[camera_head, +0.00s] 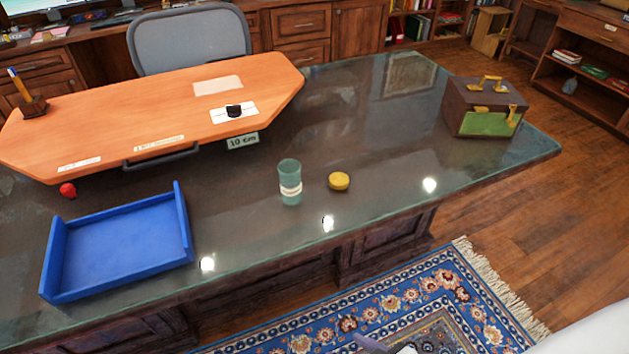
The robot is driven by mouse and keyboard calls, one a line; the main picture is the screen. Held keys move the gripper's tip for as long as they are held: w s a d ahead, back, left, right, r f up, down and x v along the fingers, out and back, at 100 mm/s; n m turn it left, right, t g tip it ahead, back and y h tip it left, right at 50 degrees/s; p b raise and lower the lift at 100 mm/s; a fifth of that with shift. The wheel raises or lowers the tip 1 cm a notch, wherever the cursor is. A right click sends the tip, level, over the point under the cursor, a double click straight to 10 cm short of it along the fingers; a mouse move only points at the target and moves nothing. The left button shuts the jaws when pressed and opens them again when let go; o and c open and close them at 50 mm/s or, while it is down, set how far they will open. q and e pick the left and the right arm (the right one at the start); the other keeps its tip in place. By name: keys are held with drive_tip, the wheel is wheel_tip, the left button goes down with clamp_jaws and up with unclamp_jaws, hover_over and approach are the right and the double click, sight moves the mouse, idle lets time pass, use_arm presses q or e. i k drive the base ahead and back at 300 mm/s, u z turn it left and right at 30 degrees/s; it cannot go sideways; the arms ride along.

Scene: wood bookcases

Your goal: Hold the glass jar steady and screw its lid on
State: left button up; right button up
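The glass jar (290,182) is greenish, with a pale band around its lower half. It stands upright on the dark glossy desk top (370,130), near the front edge. The yellow lid (339,181) lies on the desk just right of the jar, apart from it. My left gripper is not in view. A small grey and white part at the bottom edge, over the rug, may be the tip of my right gripper (385,345). It is cut off by the frame, well short of the jar and lid, and its opening cannot be told.
A blue tray (48,265) sits left of the jar, with a small red ball (67,190) behind it. An orange board (110,115) covers the back left. A brown box (462,110) stands at the right. The desk around jar and lid is clear.

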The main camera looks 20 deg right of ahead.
sight(291, 183)
drive_tip(key=k, duration=0.5)
drive_tip(key=z, duration=1.75)
drive_tip(key=i, duration=1.5)
drive_tip(key=u, duration=2.35)
